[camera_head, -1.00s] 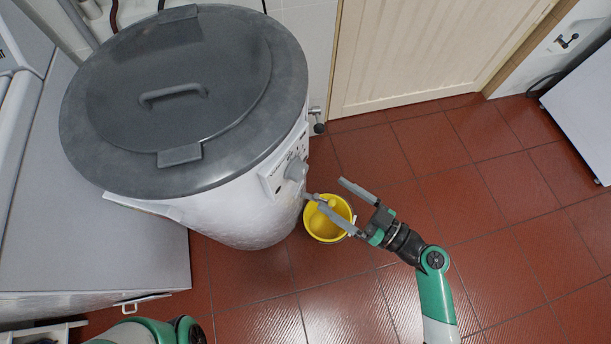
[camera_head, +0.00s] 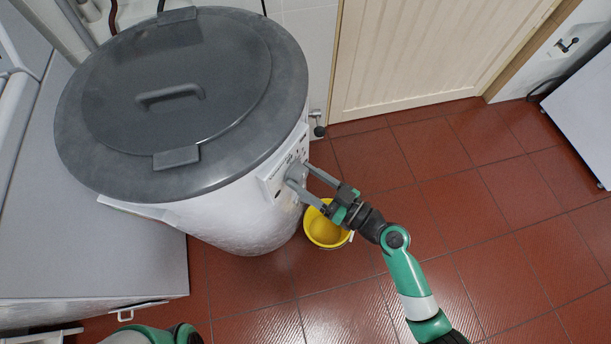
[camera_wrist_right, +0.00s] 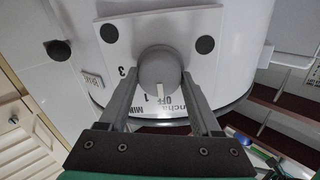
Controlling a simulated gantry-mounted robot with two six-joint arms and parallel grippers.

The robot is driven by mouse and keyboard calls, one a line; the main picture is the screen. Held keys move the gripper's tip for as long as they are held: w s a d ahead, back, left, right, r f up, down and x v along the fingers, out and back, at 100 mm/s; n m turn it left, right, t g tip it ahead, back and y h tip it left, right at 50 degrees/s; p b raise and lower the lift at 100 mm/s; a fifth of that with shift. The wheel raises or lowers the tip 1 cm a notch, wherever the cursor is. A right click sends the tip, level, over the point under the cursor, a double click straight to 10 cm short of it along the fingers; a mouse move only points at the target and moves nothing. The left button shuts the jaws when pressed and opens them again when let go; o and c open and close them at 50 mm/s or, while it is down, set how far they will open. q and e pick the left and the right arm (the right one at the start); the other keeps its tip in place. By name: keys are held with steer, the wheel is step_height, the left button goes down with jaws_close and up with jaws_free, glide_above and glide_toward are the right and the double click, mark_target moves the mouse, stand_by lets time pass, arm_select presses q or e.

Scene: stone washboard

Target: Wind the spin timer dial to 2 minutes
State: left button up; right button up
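The spin timer dial (camera_wrist_right: 160,68) is a round grey knob with a white pointer mark, on the white front panel of the drum-shaped spin dryer (camera_head: 240,220). In the right wrist view the pointer mark faces the "OFF" and "1" lettering, and a "3" shows at the upper left. My right gripper (camera_wrist_right: 160,82) has its fingers spread, one on each side of the dial; I cannot tell whether they touch it. In the head view the right gripper (camera_head: 303,177) is at the panel and partly hides the dial. My left gripper is out of view.
A yellow bucket (camera_head: 325,229) stands on the red tiled floor below my right gripper. A tap (camera_head: 317,124) sticks out beside the dryer. A grey-white cabinet (camera_head: 80,220) is on the left, and a pale door (camera_head: 430,50) is behind.

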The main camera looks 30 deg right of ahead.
steer(key=c, duration=0.8)
steer(key=shift+m, duration=0.4)
steer(key=m+p, duration=0.1)
steer(key=m, duration=0.4)
steer(key=shift+d+r, duration=0.1)
steer(key=m+p, duration=0.2)
steer(key=m, duration=0.3)
steer(key=shift+w+m+g, duration=0.1)
steer(key=shift+m+g, duration=0.2)
steer(key=shift+m, duration=0.1)
